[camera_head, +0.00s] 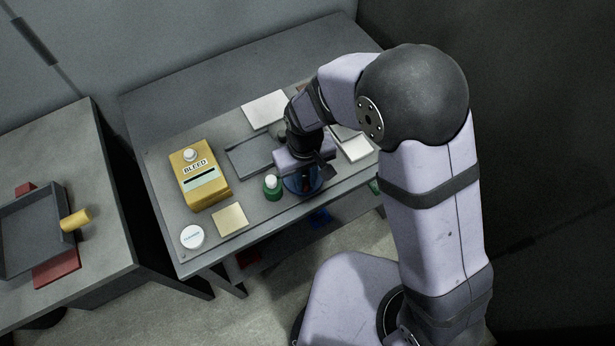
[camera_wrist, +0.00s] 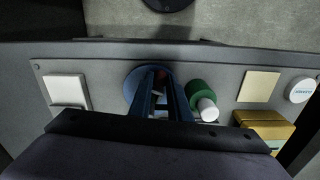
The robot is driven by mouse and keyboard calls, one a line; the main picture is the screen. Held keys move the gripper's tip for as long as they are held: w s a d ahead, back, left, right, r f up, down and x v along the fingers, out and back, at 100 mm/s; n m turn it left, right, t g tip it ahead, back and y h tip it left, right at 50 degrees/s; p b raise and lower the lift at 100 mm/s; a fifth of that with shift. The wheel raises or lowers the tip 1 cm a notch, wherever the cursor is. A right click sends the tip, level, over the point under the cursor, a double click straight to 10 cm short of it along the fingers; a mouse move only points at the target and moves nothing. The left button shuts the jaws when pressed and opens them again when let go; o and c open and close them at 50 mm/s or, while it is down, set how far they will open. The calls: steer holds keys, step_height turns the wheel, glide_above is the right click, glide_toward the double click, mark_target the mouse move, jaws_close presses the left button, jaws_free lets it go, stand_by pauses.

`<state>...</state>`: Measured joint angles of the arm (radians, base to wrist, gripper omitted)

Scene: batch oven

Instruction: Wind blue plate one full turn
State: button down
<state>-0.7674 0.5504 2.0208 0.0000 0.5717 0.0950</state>
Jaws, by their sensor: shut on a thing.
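The blue plate (camera_head: 303,184) is a round disc near the front edge of the grey table, partly hidden under my gripper in the head view. In the wrist view the blue plate (camera_wrist: 133,86) shows at the left of my fingers. My gripper (camera_head: 310,176) is directly over the plate, pointing down. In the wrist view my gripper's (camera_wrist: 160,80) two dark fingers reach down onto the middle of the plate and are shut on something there. The gripped part is mostly hidden between the fingers; I take it to be part of the blue plate.
A green button with a white cap (camera_head: 272,185) stands close left of the plate. A yellow BLEED box (camera_head: 200,178), a beige square (camera_head: 230,219) and a white round disc (camera_head: 192,237) lie farther left. A white square (camera_wrist: 66,91) lies on the plate's other side.

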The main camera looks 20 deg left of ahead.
steer(key=shift+a+r+m, duration=0.1)
steer(key=shift+a+m, duration=0.4)
steer(key=shift+m, duration=0.65)
steer(key=shift+a+m, duration=0.45)
steer(key=shift+m, duration=0.7)
steer(key=c, duration=1.7)
jaws_free()
steer(key=shift+s, duration=0.1)
steer(key=shift+o, duration=0.2)
steer(key=shift+r, duration=0.1)
step_height(320, 180, up, 7)
steer(key=b, duration=0.2)
